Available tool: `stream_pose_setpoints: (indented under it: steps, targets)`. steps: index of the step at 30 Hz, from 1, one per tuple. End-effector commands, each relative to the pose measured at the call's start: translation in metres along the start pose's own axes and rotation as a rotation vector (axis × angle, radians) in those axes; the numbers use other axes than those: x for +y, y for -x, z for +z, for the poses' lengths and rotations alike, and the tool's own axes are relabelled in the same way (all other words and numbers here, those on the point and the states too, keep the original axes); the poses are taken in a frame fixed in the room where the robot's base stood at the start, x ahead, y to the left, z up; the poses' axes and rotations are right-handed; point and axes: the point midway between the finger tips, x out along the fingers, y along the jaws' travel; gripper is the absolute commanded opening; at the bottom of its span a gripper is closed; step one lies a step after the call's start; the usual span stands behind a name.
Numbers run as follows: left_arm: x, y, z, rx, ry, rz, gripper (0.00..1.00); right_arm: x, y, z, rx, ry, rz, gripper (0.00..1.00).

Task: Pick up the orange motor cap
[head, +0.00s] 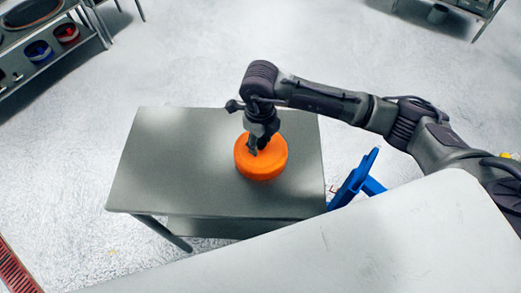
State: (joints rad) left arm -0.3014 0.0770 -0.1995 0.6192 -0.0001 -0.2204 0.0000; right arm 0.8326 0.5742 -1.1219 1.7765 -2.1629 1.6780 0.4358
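The orange motor cap (262,166) is a thick round disc lying flat on the grey metal table (165,165), right of the table's middle. My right gripper (254,150) points down over the upper part of the cap, with its fingertips at or just above the cap's top. The fingers look small and dark, and whether they are apart or closed on a part of the cap is unclear. The wrist hides part of the cap's far edge. My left gripper is not in view.
A blue object (352,182) stands just right of the table. A large pale surface (400,240) fills the lower right foreground. A shelf at upper left holds a blue bin (38,51) and a red bin (67,33). The table's left half is clear.

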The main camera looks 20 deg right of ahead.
Motion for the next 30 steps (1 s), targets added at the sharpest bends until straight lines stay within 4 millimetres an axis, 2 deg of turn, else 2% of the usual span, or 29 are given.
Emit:
stream_pose_setpoints:
  steps: [1,7,8,23,26,30]
  targets:
    - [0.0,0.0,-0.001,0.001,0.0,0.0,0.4,0.0,0.0,0.0,0.0,0.0,0.0,0.35]
    - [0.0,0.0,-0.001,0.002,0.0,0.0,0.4,0.0,0.001,0.0,0.0,0.0,0.0,0.01]
    - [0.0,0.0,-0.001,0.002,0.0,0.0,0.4,0.0,0.001,0.0,0.0,0.0,0.0,0.0]
    - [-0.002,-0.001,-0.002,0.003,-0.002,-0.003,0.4,0.0,0.003,0.001,-0.003,0.0,0.0,0.0]
    - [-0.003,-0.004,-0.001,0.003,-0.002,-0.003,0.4,0.0,0.009,0.002,-0.005,-0.001,0.0,0.0]
    - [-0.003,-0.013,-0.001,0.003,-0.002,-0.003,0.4,-0.001,0.027,0.002,-0.008,0.001,-0.003,0.0]
